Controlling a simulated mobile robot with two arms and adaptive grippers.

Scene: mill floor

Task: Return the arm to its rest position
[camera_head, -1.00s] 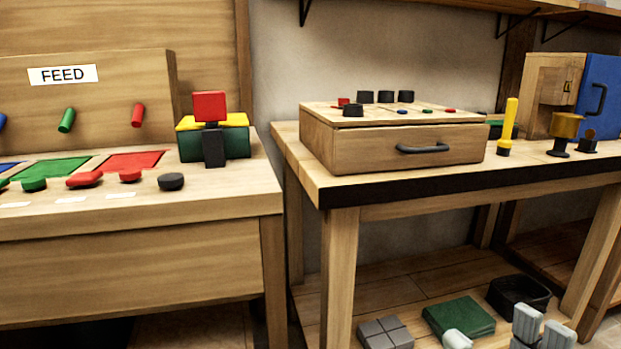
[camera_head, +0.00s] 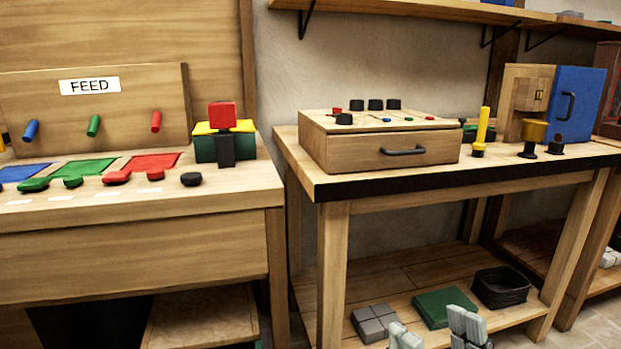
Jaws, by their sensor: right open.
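My right gripper (camera_head: 437,332) shows at the bottom edge of the head view. Its two grey fingertips stand apart with nothing between them, in front of the lower shelf of the right workbench. The rest of that arm is below the picture. My left gripper is not in view.
The right workbench (camera_head: 340,187) carries a drawer box (camera_head: 390,151), a yellow-handled tool (camera_head: 483,125) and a blue-doored cabinet (camera_head: 575,105). Its lower shelf holds grey blocks (camera_head: 375,322), a green block (camera_head: 444,307) and a black bin (camera_head: 500,288). The feed bench (camera_head: 120,245) stands left.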

